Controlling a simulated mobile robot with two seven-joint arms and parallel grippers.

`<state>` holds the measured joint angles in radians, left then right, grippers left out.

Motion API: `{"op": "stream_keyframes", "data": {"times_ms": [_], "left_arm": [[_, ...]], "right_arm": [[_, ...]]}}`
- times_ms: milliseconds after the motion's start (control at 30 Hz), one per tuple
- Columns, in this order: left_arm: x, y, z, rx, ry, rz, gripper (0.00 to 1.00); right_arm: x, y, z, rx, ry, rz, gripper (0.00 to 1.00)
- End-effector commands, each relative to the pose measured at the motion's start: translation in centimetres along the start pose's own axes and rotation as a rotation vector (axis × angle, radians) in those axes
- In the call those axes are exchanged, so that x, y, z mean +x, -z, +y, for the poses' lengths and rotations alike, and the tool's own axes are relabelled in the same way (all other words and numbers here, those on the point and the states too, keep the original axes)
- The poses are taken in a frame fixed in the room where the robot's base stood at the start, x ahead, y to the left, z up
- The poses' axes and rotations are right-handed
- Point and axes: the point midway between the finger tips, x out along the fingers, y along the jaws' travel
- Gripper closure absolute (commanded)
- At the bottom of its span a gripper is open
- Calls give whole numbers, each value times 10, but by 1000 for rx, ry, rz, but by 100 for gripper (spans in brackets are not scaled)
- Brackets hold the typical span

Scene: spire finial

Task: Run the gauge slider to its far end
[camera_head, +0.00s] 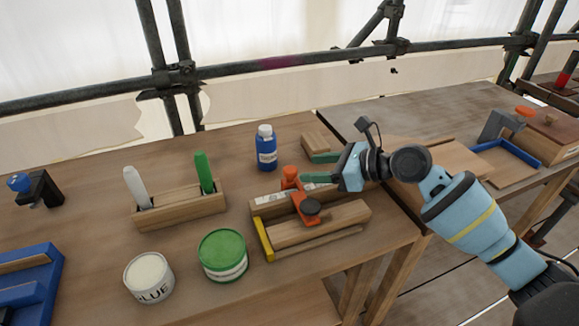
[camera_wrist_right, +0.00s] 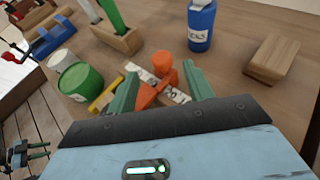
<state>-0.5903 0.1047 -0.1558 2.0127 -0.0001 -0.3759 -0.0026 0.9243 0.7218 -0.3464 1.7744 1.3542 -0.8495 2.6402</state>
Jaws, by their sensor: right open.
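The gauge is a wooden block (camera_head: 347,212) with a white printed scale (camera_head: 271,198) along its back and a yellow end piece (camera_head: 264,239) at its left. An orange slider (camera_head: 299,196) straddles it near the middle, with an upright orange knob (camera_head: 290,173) behind and a dark round knob in front. My right gripper (camera_head: 318,168) reaches in from the right, open, its green fingers just right of the orange knob. In the right wrist view the orange knob (camera_wrist_right: 162,63) appears between the open fingertips (camera_wrist_right: 162,80); I cannot tell whether they touch it.
A blue bottle (camera_head: 266,148) stands behind the gauge. A marker holder (camera_head: 180,213), green tin (camera_head: 222,254) and white tin (camera_head: 149,277) stand to the left. The table's right edge is close.

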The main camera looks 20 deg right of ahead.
Motion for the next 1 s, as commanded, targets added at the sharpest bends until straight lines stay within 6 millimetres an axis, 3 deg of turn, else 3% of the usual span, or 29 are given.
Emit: {"op": "stream_keyframes", "data": {"times_ms": [433,867,1000], "left_arm": [[5,4,-1,1,0,13,64],[5,6,-1,1,0,15,64],[5,5,-1,2,0,14,64]], "right_arm": [[62,0,0,1,-1,-1,48],[71,0,0,0,-1,0,48],[71,0,0,0,-1,0,67]]}}
